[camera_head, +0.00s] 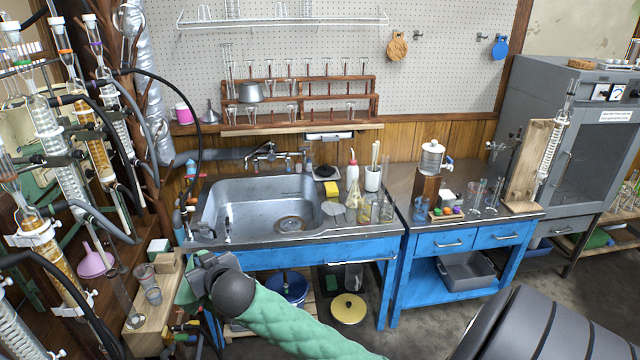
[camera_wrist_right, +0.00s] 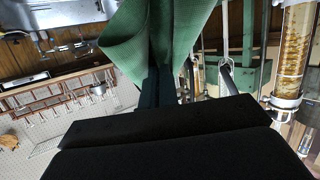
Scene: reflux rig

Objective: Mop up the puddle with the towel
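The green towel (camera_wrist_right: 145,40) is pinched between the dark fingers of my right gripper (camera_wrist_right: 165,85) in the right wrist view, and its cloth spreads out around them. In the head view my right gripper (camera_head: 198,268) is in front of the sink's left end, above the wooden bench at lower left. A little of the towel (camera_head: 187,292) shows beside it; my wrist and arm hide the rest. I cannot make out a puddle in either view. My left gripper is not in view.
A pink funnel (camera_head: 95,262) and tall glass columns (camera_head: 92,140) with hoses crowd the left. The steel sink (camera_head: 255,205) lies behind.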

